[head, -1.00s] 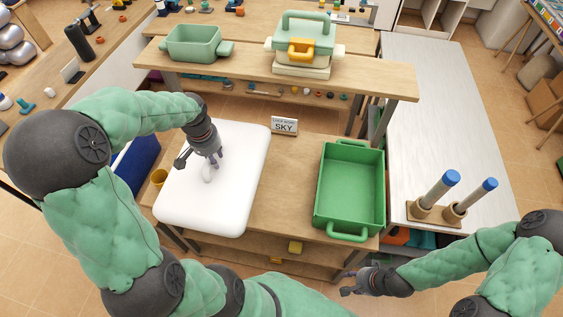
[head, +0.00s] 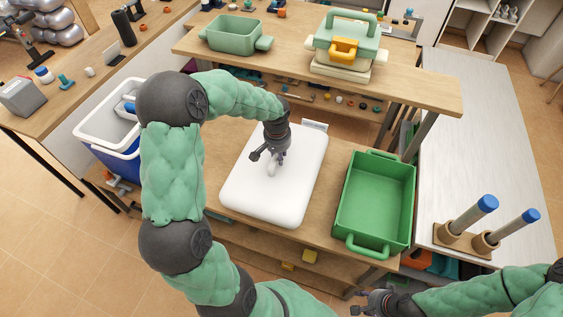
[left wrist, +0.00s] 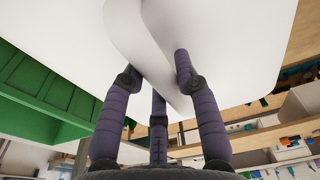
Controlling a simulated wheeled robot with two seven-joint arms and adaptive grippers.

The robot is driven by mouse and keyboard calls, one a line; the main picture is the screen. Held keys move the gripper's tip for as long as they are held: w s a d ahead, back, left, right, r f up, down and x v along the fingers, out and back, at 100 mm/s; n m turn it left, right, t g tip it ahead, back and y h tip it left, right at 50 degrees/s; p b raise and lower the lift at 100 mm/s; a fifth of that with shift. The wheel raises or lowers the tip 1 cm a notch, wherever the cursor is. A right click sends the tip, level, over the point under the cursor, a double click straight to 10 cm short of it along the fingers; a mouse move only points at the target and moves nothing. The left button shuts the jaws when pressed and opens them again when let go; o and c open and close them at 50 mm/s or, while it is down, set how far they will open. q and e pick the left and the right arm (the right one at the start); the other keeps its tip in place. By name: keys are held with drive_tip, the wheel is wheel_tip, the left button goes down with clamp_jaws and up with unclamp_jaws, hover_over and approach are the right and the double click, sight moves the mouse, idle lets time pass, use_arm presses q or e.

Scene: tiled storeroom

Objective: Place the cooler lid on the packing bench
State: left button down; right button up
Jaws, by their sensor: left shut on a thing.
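The white cooler lid (head: 290,195) is a flat rounded slab over the wooden packing bench (head: 335,228) in the head view. My left gripper (head: 273,160) is shut on the lid's raised white handle from above. In the left wrist view the purple fingers are around the handle, and the lid (left wrist: 220,40) fills the upper part. I cannot tell whether the lid touches the bench top or hangs just above it. My right gripper (head: 368,302) is empty at the bottom, in front of the bench; its finger opening is too small to read.
A green tray (head: 375,205) stands close to the lid's right side. The open blue cooler (head: 118,165) is at the left. A small sign (head: 315,125) is partly hidden behind the lid. A raised shelf (head: 290,70) carries a green bin and a toolbox. A pale table (head: 470,130) is at the right.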

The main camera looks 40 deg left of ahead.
use_arm(q)
drive_tip(key=shift+w+d+f, duration=0.1)
drive_tip(key=shift+w+f, duration=0.05)
drive_tip(key=shift+f, duration=0.1)
drive_tip(key=shift+w+d+f+b, duration=0.15)
drive_tip(key=shift+f+b, duration=0.6)
drive_tip(key=shift+f, duration=0.95)
drive_tip(key=shift+f, duration=0.15)
drive_tip(key=c, duration=0.9)
unclamp_jaws()
drive_tip(key=shift+c, duration=0.2)
drive_tip(key=shift+r, duration=0.35)
wheel_tip(320, 180, up, 11)
drive_tip(key=s+p, duration=0.1)
drive_tip(key=p, duration=0.2)
drive_tip(key=shift+s+d+r, duration=0.2)
